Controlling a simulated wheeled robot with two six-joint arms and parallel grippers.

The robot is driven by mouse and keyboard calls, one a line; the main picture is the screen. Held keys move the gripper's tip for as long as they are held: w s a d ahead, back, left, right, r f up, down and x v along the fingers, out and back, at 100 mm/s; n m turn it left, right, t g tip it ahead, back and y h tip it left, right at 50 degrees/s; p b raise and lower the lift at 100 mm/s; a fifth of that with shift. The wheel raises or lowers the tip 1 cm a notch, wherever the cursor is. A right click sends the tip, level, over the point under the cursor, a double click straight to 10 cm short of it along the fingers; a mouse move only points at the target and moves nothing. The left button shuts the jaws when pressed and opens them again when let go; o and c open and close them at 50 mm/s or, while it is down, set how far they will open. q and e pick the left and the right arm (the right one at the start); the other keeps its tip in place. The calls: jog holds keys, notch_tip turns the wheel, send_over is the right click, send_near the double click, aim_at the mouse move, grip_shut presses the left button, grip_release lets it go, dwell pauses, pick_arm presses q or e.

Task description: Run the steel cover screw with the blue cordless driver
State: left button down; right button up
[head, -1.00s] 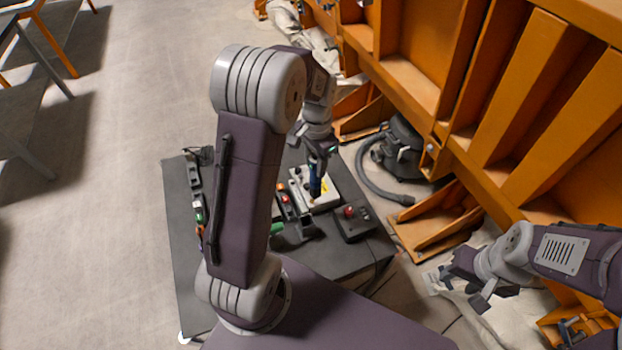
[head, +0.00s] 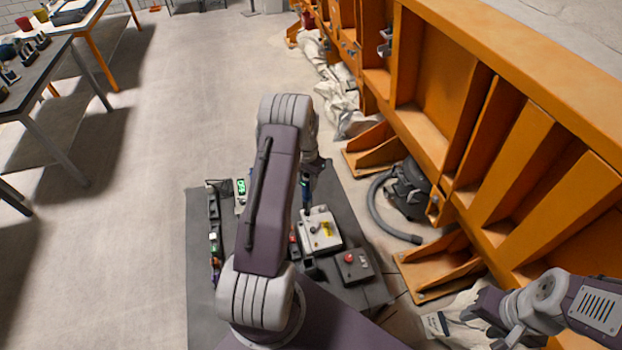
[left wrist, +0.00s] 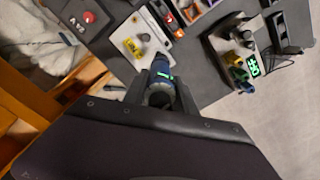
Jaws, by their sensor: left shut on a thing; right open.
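The blue cordless driver (left wrist: 160,72) is held between the fingers of my left gripper (left wrist: 159,90). A small part of the driver also shows in the head view (head: 306,186), where my left arm hides most of the gripper. The grey box (head: 322,239) with a yellow label lies on the dark table, nearer to me than the driver; it is at upper centre in the left wrist view (left wrist: 155,53). I cannot make out the steel cover screw for certain. My right gripper (head: 487,322) is open and empty at lower right.
A box with a red button (head: 354,268) stands on the table (head: 345,203). A device with a green display (head: 240,190) and a tool strip (head: 213,235) are on the left. A vacuum (head: 408,188) and orange steel frame (head: 440,90) stand right of the table.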

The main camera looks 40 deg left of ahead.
aim_at(308, 194)
pick_arm(q)
jog(key=shift+w+f, duration=0.1)
jog(key=shift+w, duration=0.05)
jog(key=shift+f+b, duration=0.75)
jog(key=shift+f, duration=0.05)
notch_tip(308, 194, down, 4)
jog(key=b, duration=0.2)
jog(key=shift+b, duration=0.35)
jog(key=shift+r, duration=0.1)
jog(key=shift+s+d+f+b, duration=0.1)
jog(key=shift+s+f+b, duration=0.1)
jog(key=shift+f+b, duration=0.5)
dwell(0.7)
